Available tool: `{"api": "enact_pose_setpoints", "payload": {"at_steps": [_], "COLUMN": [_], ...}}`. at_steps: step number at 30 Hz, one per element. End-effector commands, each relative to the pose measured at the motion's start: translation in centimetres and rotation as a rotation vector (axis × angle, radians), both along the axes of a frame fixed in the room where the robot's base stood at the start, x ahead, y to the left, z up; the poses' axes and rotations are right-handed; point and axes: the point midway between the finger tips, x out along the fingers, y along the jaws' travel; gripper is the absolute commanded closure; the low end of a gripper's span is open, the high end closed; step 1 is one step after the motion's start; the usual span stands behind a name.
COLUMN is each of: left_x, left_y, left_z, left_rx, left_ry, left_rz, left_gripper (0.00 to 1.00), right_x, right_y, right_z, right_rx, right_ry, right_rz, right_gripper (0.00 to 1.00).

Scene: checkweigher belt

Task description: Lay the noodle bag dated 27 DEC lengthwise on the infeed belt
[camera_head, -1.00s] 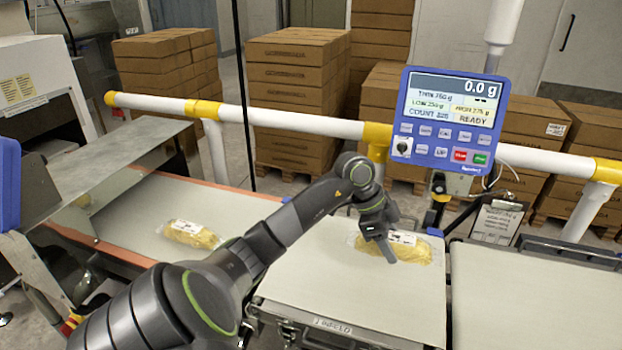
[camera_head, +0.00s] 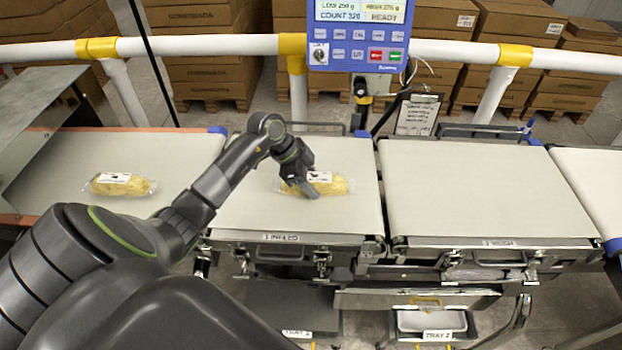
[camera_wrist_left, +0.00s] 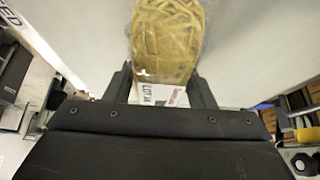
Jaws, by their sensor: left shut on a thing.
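A clear bag of yellow noodles (camera_head: 334,185) with a white label lies lengthwise along the infeed belt (camera_head: 345,220). My left gripper (camera_head: 308,188) is at this bag, with its fingers around it. In the left wrist view the noodle bag (camera_wrist_left: 165,45) shows between the two fingers of my left gripper (camera_wrist_left: 168,85), with part of its label near the palm. The label's date cannot be read. A second noodle bag (camera_head: 120,184) lies on the belt at the left. My right gripper is not in view.
The weigh belt (camera_head: 480,190) to the right is empty. A blue control panel (camera_head: 360,40) and a white and yellow rail (camera_head: 230,46) stand behind the belts. A metal cover (camera_head: 40,125) stands over the left belt. Trays sit below.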

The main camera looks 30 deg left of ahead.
Motion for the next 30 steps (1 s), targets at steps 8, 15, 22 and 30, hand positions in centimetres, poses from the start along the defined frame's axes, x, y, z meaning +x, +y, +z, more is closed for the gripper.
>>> {"api": "enact_pose_setpoints", "payload": {"at_steps": [8, 15, 22, 30], "left_x": [0.0, 0.0, -0.1, -1.2], "left_y": [0.0, 0.0, 0.3, 2.3], "left_z": [0.0, 0.0, 0.5, 4.3], "left_rx": [0.000, 0.000, 0.001, 0.007], "left_ry": [0.000, 0.000, -0.001, -0.004], "left_rz": [0.000, 0.000, 0.001, 0.000], "left_gripper": [0.40, 0.28, 0.28, 0.28], "right_x": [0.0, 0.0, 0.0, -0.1], "right_y": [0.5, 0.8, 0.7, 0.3], "right_z": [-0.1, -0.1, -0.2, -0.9], "right_rx": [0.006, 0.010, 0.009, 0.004], "right_ry": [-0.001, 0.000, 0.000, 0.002], "right_rz": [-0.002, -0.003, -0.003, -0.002], "right_gripper": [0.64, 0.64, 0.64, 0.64]}}
